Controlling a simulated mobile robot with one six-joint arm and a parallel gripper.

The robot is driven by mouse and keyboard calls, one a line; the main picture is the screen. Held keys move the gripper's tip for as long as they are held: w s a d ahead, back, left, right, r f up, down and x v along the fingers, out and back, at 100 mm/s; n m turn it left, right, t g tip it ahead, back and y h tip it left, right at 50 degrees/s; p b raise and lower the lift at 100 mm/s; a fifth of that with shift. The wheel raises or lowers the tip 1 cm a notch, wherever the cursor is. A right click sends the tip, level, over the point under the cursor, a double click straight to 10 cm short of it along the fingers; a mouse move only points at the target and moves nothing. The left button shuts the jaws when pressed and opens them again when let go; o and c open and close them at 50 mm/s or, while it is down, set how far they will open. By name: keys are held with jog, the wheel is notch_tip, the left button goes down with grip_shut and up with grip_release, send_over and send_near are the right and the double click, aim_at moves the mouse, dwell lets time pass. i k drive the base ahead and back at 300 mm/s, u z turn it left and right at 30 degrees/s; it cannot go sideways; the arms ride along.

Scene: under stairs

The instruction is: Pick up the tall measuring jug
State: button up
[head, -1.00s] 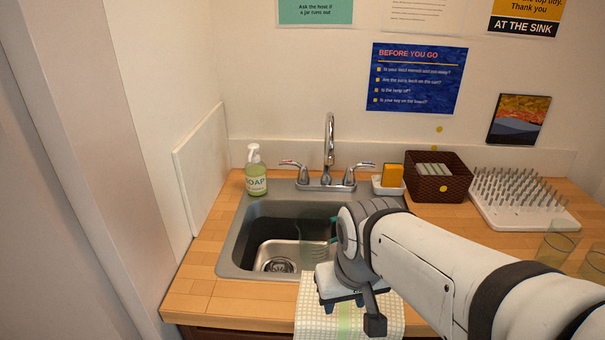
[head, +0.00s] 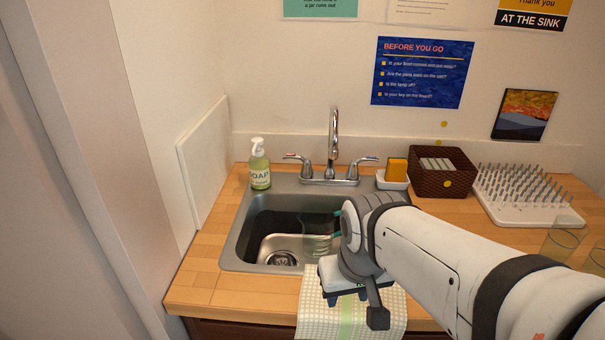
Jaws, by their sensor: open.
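A clear, faintly greenish vessel (head: 317,236), which looks like the measuring jug, stands in the sink (head: 235,250) near its right side. Its right part is hidden behind my wrist, and its outline is faint. My gripper (head: 338,226) is at the right side of this vessel, over the sink's right edge. Two small teal parts that look like fingertips show apart, one above the other, beside the vessel. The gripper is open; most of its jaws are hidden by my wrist. I cannot tell whether they touch the vessel.
A tap (head: 333,150) and soap bottle (head: 259,165) stand behind the sink. A sponge in a holder (head: 394,183), brown basket (head: 440,180) and spiked drying rack (head: 525,195) line the back right. Clear glasses (head: 558,243) stand at the right. A checked towel (head: 315,315) hangs at the front.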

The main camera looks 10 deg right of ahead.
aim_at(318, 221)
jog(key=z, duration=0.8)
jog(key=k, duration=1.1)
jog(key=u, duration=0.8)
jog(key=i, duration=1)
jog(key=u, duration=0.05)
